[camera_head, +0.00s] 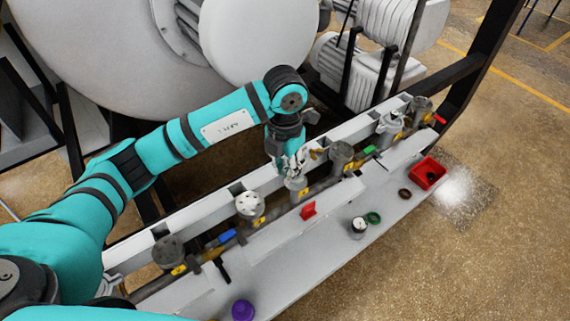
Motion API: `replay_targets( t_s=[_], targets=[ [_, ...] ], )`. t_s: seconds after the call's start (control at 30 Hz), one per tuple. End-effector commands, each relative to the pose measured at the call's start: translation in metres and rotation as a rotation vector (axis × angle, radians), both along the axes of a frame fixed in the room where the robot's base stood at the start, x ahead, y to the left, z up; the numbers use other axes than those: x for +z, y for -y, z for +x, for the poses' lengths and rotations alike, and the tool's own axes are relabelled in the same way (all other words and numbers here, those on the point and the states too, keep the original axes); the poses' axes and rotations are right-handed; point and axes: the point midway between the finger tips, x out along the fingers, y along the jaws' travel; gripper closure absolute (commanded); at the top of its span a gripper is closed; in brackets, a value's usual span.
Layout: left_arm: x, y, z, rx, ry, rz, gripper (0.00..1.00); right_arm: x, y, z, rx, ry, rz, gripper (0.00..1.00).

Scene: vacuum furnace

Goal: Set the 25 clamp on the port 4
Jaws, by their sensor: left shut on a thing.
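My left gripper (293,160) points down over one of the grey ports (297,184) on the pipe rail, near the middle of the row. It is shut on a small metallic thing, likely the clamp, at or just above the top of that port. The fingers hide most of it, and I cannot tell whether it touches the port. Other ports stand in the row: two on the left (168,252) (249,207), and several on the right, such as the closest one (340,155). Port numbers are too small to read. My right gripper is not in view.
Blue (220,239), red (308,211) and green (368,150) valve handles stick out along the rail. The grey shelf (300,250) in front holds a purple round thing (243,310), a gauge-like part (358,226), a green ring (373,218), a brown ring (404,193) and a red bin (430,172).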

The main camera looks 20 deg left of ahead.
Motion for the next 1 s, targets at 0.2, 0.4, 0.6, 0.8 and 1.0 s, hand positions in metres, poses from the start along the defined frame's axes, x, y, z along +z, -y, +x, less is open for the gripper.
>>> replay_targets(
  t_s=[0.2,0.4,0.6,0.8,1.0],
  targets=[
    [-0.012,0.0,0.0,-0.001,0.001,-0.001,1.0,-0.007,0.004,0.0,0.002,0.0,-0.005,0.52],
    [-0.023,0.0,0.0,0.0,0.001,-0.001,1.0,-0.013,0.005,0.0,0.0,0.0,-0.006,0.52],
    [-0.033,0.0,0.0,0.0,0.0,-0.001,1.0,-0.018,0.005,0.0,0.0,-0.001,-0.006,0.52],
    [-0.042,0.0,0.0,0.0,0.0,-0.001,1.0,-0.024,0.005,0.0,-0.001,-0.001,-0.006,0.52],
    [-0.053,0.0,0.0,0.0,0.0,0.0,1.0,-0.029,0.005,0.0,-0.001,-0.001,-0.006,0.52]
  ],
)
